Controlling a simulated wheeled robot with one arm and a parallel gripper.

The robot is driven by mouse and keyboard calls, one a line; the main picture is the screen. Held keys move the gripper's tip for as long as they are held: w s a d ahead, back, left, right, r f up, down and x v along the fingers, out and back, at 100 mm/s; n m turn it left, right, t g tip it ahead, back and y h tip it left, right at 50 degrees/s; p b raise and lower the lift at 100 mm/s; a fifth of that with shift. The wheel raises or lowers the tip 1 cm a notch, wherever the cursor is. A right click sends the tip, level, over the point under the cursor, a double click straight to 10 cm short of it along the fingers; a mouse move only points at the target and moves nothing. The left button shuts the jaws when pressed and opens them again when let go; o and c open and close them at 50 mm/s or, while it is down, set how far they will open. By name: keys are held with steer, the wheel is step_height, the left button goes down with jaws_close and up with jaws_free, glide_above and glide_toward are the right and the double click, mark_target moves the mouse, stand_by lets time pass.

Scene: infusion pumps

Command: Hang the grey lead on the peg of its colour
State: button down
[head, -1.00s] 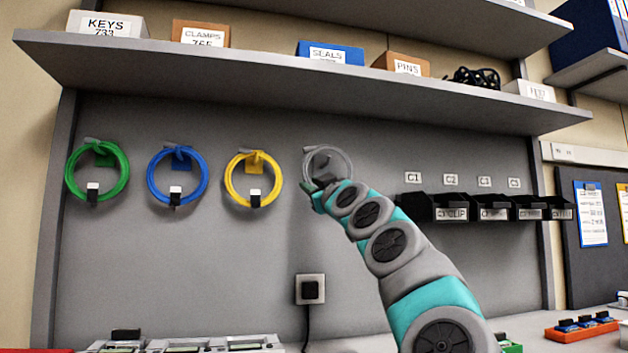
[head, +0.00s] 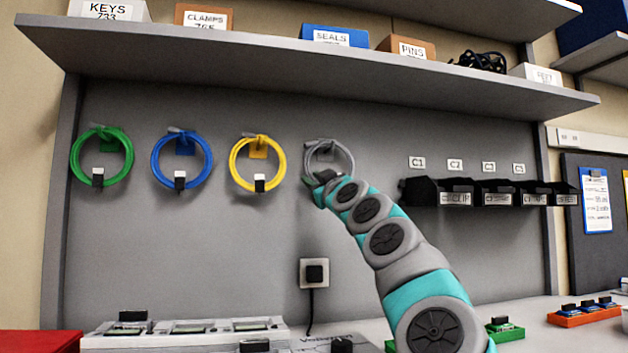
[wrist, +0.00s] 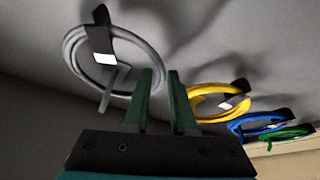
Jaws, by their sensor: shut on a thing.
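The grey lead (head: 350,160), a coiled ring, is at the grey peg (head: 322,147) on the back panel, right of the yellow lead. In the wrist view the grey lead (wrist: 72,58) shows with its dark and white connector, and the grey peg (wrist: 112,92) appears within or across the ring; I cannot tell how securely it sits. My gripper (head: 318,182) is at the ring's lower left. In the wrist view my gripper's fingers (wrist: 161,98) are close together beside the ring. It is shut on the grey lead, though the contact itself is not clear.
Green (head: 75,165), blue (head: 156,168) and yellow (head: 233,172) leads hang on matching pegs to the left. Black bins (head: 420,192) stand right. A loaded shelf (head: 300,62) juts out above. A wall socket (head: 314,272) and pumps (head: 185,338) are below.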

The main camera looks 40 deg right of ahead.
steer(key=c, duration=0.7)
jaws_free()
steer(key=shift+o, duration=0.2)
steer(key=shift+s+f, duration=0.1)
steer(key=b+v, duration=0.1)
steer(key=v, duration=0.6)
steer(key=shift+s+b, duration=0.3)
steer(key=shift+b, duration=0.05)
steer(key=shift+a, duration=0.15)
